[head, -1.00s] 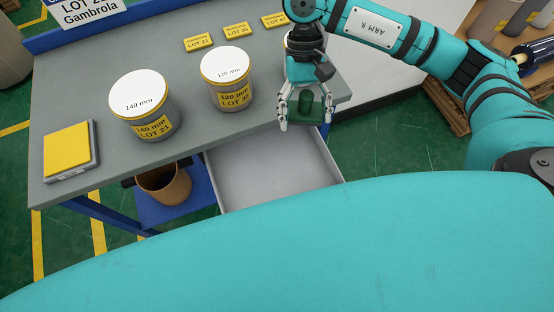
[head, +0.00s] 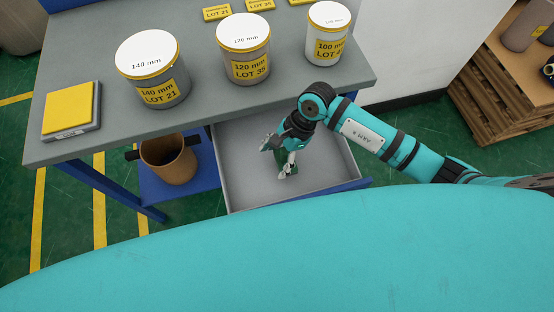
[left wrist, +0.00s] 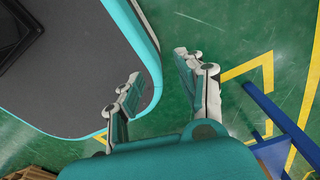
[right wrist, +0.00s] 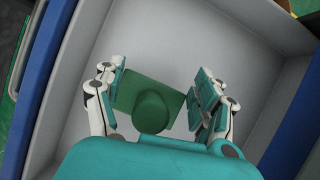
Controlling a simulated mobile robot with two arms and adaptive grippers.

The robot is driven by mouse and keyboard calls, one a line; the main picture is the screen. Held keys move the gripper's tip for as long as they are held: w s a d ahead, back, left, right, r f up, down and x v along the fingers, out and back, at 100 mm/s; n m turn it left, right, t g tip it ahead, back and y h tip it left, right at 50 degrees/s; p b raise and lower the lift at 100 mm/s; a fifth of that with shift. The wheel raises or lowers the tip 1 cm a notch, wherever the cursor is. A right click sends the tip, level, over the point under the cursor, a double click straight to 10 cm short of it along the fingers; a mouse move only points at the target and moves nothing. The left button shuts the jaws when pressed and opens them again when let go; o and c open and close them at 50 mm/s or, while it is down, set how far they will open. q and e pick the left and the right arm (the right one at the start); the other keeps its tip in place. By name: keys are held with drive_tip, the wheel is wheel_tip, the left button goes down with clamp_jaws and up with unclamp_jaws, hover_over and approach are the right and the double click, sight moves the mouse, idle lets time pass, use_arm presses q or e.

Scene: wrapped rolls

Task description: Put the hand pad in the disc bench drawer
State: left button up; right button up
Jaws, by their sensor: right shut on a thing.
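The disc bench drawer (head: 240,165) is pulled out below the grey bench top, its pale grey inside showing. My right gripper (head: 288,168) reaches down into it. In the right wrist view, the right gripper (right wrist: 160,95) is shut on the green hand pad (right wrist: 128,88), a flat block with a round knob. The pad is inside the drawer walls (right wrist: 190,35); I cannot tell whether it touches the bottom. In the head view the pad is mostly hidden by the gripper. My left gripper (left wrist: 160,80) is open and empty above the green floor.
Three lidded cans (head: 153,70), (head: 245,50), (head: 328,32) and a yellow-topped block (head: 70,110) stand on the bench top. A brown bin (head: 168,160) sits on the blue shelf below. Pallets (head: 500,85) stand at right.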

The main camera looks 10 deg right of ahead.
sight(280, 159)
wheel_tip(280, 159, down, 2)
drive_tip(key=shift+f, duration=0.75)
drive_tip(key=o, duration=1.3)
drive_tip(key=shift+c, duration=0.2)
use_arm(q)
drive_tip(key=shift+w+d, duration=0.25)
drive_tip(key=shift+w, duration=0.45)
drive_tip(key=shift+r, duration=0.1)
use_arm(e)
drive_tip(key=shift+r, duration=0.1)
